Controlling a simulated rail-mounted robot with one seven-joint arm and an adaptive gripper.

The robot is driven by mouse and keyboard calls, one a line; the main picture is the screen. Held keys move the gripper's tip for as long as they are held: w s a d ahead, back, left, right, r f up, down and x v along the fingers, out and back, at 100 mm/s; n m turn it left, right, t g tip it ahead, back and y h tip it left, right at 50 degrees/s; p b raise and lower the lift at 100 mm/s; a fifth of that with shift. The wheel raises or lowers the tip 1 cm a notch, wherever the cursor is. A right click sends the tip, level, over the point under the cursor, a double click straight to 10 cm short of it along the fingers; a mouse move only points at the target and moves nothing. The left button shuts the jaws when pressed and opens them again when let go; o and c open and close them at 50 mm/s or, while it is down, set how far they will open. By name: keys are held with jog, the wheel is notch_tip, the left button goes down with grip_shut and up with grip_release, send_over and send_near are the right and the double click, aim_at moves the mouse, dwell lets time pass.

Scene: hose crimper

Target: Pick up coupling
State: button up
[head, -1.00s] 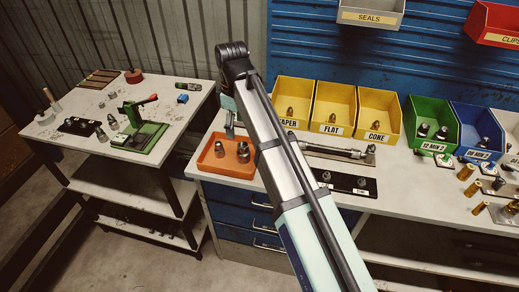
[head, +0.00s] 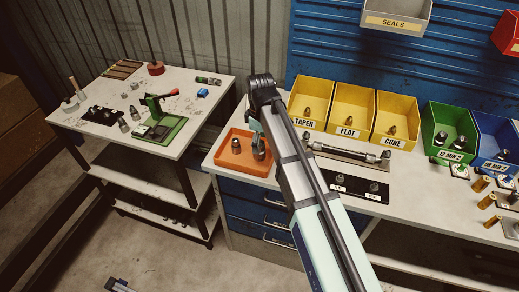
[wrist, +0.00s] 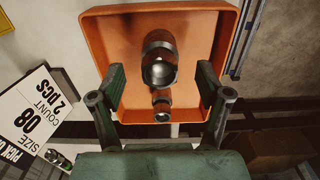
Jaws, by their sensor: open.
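The orange tray (head: 268,172) lies at the left end of the workbench and holds two dark metal couplings. One coupling (head: 236,146) stands in its left part. The other is partly hidden by my gripper (head: 257,138) in the head view. In the wrist view the tray (wrist: 105,30) shows a larger-looking coupling (wrist: 160,62) and a smaller-looking one (wrist: 161,105) in line. My gripper (wrist: 161,87) is open, with a finger on each side of this line. I see gaps between fingers and couplings, and no contact.
Yellow bins (head: 353,108) stand behind the tray, with green (head: 447,128) and blue bins to the right. A black plate (head: 352,187) with small fittings lies right of the tray. A printed card (wrist: 38,110) shows in the wrist view. A side table (head: 110,85) holds a green press (head: 160,125).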

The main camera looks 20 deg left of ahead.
jog(key=shift+f+p, duration=1.15)
jog(key=shift+f, duration=1.7)
grip_shut()
